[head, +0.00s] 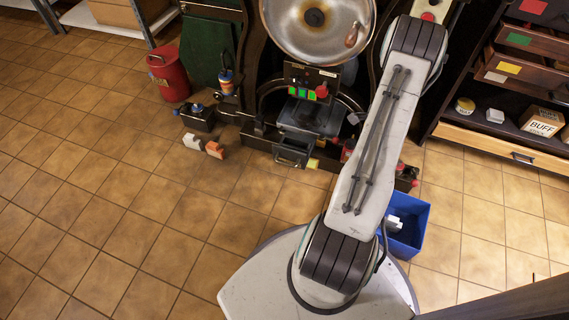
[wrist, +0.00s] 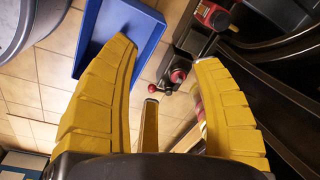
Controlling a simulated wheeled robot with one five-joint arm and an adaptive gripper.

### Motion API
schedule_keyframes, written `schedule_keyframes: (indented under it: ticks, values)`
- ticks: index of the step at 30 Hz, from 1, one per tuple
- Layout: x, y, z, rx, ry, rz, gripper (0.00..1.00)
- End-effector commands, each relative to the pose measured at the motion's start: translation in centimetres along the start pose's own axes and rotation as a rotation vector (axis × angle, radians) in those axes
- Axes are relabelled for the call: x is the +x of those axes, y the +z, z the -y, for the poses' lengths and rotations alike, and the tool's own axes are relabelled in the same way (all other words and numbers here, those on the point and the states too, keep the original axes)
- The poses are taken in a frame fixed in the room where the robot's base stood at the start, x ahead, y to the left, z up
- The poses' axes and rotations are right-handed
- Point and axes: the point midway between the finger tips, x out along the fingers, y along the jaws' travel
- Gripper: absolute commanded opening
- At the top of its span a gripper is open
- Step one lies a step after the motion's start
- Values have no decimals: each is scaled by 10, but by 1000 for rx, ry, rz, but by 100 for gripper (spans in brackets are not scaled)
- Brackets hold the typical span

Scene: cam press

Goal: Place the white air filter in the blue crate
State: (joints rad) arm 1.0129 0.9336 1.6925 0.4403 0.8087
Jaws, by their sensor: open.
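The blue crate (head: 414,240) stands on the floor beside my base in the head view, right of my arm. A white object (head: 394,223) shows inside it, partly hidden by my arm; I cannot tell for sure that it is the air filter. The crate also shows in the wrist view (wrist: 152,24), at upper left, partly behind the left finger. No white object is visible in it there. My gripper (wrist: 168,52) is open, with its yellow fingers spread and nothing seen between them. The gripper is not identifiable in the head view.
The press (head: 313,118) stands behind my arm, with an open drawer (head: 291,154) low down. A red bin (head: 169,73) is at left, shelves (head: 500,143) at right.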

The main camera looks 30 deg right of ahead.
Motion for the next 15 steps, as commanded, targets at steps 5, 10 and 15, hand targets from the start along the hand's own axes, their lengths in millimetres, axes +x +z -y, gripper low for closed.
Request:
schedule_keyframes:
  ticks: [5, 10, 15]
  values:
    - [-89, 76, 38, -322, -31, -10, 59]
    - [-160, 153, 43, -620, -60, -18, 59]
    - [-220, 226, 20, -918, -90, -26, 59]
